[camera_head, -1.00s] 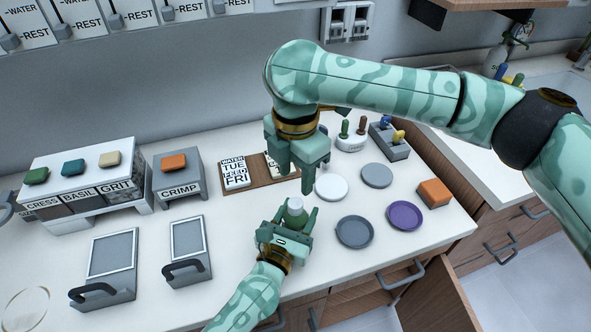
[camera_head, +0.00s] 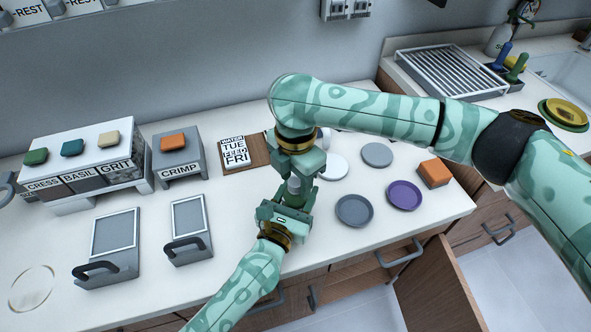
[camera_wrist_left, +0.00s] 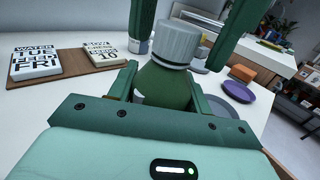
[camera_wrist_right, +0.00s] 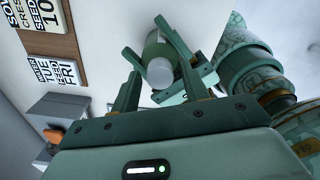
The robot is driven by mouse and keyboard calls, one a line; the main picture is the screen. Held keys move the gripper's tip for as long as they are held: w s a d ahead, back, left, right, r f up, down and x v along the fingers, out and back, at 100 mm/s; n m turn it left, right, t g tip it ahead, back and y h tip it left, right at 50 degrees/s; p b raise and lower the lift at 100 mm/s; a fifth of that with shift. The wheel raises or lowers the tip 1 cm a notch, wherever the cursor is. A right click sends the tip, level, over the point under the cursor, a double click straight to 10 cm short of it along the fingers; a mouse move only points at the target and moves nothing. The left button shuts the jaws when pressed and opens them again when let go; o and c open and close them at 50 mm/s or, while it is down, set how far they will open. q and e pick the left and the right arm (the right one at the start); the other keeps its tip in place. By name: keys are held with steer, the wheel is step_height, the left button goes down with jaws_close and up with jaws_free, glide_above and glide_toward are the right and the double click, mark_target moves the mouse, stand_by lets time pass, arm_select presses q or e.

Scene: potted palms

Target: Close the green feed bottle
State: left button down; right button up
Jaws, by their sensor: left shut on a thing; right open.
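The green feed bottle (camera_wrist_left: 165,85) stands in my left gripper (camera_head: 287,203), which is shut on its body above the front of the counter. A ribbed grey-white cap (camera_wrist_left: 177,42) sits on top of the bottle; I cannot tell how tight it is. In the head view the cap (camera_head: 294,185) shows between the two grippers. My right gripper (camera_head: 301,182) points down from above and is open, its fingers on either side of the cap. The right wrist view shows the bottle (camera_wrist_right: 157,48) between those fingers, apart from the palm.
A grey plate (camera_head: 354,210), a purple plate (camera_head: 404,195) and an orange block (camera_head: 433,173) lie right of the grippers. A calendar board (camera_head: 257,150) lies behind. The grey crimp stand (camera_head: 178,160) and two framed panels (camera_head: 115,232) stand left. Clear counter lies between.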

jaws_close()
steer(key=shift+o, duration=0.7)
jaws_free()
steer(key=shift+r, duration=0.1)
step_height(320, 180, up, 12)
arm_select(q)
steer(key=c, duration=0.6)
jaws_free()
steer(key=shift+o, duration=0.2)
